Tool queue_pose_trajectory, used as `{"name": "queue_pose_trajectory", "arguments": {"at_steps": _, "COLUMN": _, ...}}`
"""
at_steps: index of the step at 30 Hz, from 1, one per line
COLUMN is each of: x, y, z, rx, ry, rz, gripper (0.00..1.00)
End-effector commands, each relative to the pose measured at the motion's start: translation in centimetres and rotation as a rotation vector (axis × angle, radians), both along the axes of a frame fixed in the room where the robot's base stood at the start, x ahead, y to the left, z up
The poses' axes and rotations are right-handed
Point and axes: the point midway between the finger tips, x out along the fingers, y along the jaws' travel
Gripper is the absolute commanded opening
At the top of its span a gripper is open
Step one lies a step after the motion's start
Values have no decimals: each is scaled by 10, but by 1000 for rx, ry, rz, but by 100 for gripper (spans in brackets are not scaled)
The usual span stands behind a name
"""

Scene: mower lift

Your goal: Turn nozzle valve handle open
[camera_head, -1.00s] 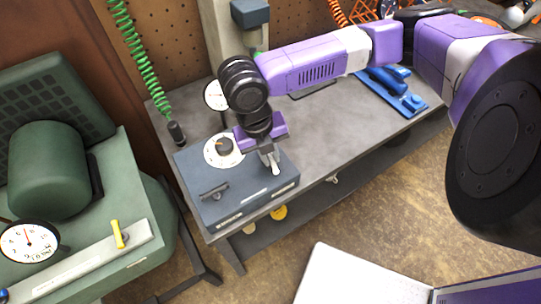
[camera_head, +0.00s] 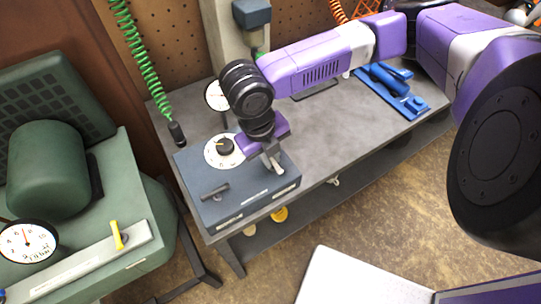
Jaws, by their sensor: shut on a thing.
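The blue-grey control box (camera_head: 240,199) sits on the near left end of the workbench. On its top are a black knob on a white dial (camera_head: 224,147) and a dark bar handle (camera_head: 215,191). My gripper (camera_head: 272,164) points down at the right part of the box top. Its jaws are shut on a small handle there, which I take as the nozzle valve handle. The fingers and purple gripper body hide most of that handle, so its angle cannot be told. A pale tip shows at the fingers.
A round gauge (camera_head: 215,96) stands behind the box. A green coiled hose (camera_head: 150,75) hangs at its left. A blue tool (camera_head: 390,88) lies farther right on the grey workbench (camera_head: 322,132). A green machine with a yellow lever (camera_head: 117,235) stands at the left.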

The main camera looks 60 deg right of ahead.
Motion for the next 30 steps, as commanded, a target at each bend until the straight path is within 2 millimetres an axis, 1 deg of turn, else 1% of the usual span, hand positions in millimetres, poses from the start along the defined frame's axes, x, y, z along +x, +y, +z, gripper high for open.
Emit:
{"name": "queue_pose_trajectory", "arguments": {"at_steps": 1, "x": 0, "y": -2, "z": 1, "rx": -5, "ry": 1, "rz": -1, "gripper": 0}}
{"name": "queue_pose_trajectory", "arguments": {"at_steps": 2, "x": 0, "y": -2, "z": 1, "rx": -5, "ry": 1, "rz": -1, "gripper": 18}}
{"name": "queue_pose_trajectory", "arguments": {"at_steps": 4, "x": 0, "y": -2, "z": 1, "rx": -5, "ry": 1, "rz": -1, "gripper": 31}}
{"name": "queue_pose_trajectory", "arguments": {"at_steps": 5, "x": 0, "y": -2, "z": 1, "rx": -4, "ry": 1, "rz": -1, "gripper": 34}}
{"name": "queue_pose_trajectory", "arguments": {"at_steps": 13, "x": 0, "y": -1, "z": 0, "rx": -2, "ry": 0, "rz": -1, "gripper": 34}}
{"name": "queue_pose_trajectory", "arguments": {"at_steps": 17, "x": 1, "y": 0, "z": 7, "rx": -2, "ry": -1, "rz": 0, "gripper": 34}}
{"name": "queue_pose_trajectory", "arguments": {"at_steps": 20, "x": 3, "y": 3, "z": 20, "rx": -2, "ry": -2, "rz": 2, "gripper": 34}}
{"name": "queue_pose_trajectory", "arguments": {"at_steps": 27, "x": 7, "y": 9, "z": 58, "rx": -3, "ry": -1, "rz": 1, "gripper": 34}}
{"name": "queue_pose_trajectory", "arguments": {"at_steps": 30, "x": 8, "y": 10, "z": 69, "rx": -3, "ry": -1, "rz": 0, "gripper": 34}}
